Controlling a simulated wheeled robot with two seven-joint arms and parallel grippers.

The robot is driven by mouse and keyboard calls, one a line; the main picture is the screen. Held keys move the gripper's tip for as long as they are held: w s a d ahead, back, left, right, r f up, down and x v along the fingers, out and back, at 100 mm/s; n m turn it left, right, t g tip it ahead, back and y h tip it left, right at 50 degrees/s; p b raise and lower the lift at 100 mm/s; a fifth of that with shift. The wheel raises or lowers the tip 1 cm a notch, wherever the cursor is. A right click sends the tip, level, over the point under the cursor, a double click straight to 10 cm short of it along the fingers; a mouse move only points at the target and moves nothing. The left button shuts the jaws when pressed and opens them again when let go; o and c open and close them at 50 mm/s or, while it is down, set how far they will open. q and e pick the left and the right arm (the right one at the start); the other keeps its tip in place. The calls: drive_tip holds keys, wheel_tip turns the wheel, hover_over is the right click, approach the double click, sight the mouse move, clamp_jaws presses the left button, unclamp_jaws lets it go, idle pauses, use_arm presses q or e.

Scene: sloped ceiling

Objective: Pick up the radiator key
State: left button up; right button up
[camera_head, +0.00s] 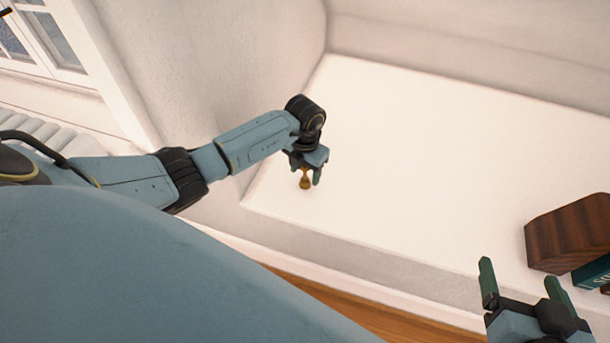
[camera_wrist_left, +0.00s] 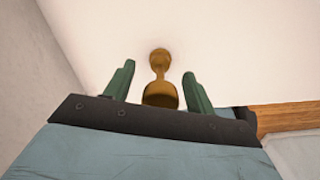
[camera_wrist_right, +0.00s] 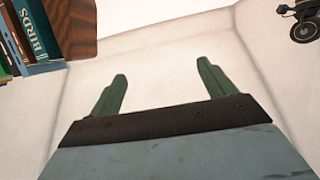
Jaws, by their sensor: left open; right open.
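The radiator key (camera_head: 305,182) is a small brass-coloured piece on the white ledge, near its left front corner. In the left wrist view the key (camera_wrist_left: 160,75) shows a round knob, a narrow neck and a wider end. My left gripper (camera_head: 305,178) is open, with its green fingers on either side of the key; in the left wrist view the fingers (camera_wrist_left: 158,85) stand apart from it with gaps on both sides. My right gripper (camera_head: 520,282) is open and empty at the lower right, over the front of the ledge; its fingers (camera_wrist_right: 163,90) also show in the right wrist view.
The white ledge (camera_head: 430,150) is mostly clear. A dark wooden block (camera_head: 568,233) stands at its right with books (camera_head: 592,272) beside it. Walls close off the ledge at the left and back. Wooden floor (camera_head: 350,312) shows below the front edge.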

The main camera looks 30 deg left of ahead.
use_arm(q)
drive_tip(key=c, duration=1.1)
drive_tip(key=shift+r, duration=0.15)
use_arm(e)
drive_tip(key=shift+f, duration=0.15)
use_arm(q)
drive_tip(key=shift+r, duration=0.15)
wheel_tip(320, 180, up, 3)
drive_tip(key=shift+p, duration=0.95)
wheel_tip(320, 180, up, 4)
drive_tip(key=shift+r+p, duration=0.2)
drive_tip(key=shift+p, duration=0.75)
drive_tip(key=shift+r, duration=0.6)
drive_tip(key=shift+r+p, duration=0.35)
drive_tip(key=shift+r, duration=0.1)
use_arm(e)
drive_tip(key=s+d+f+g+h, duration=0.3)
drive_tip(key=s+d+f+g, duration=0.3)
drive_tip(key=s+f+g, duration=0.4)
drive_tip(key=shift+s+f+m, duration=0.3)
drive_tip(key=shift+s, duration=0.55)
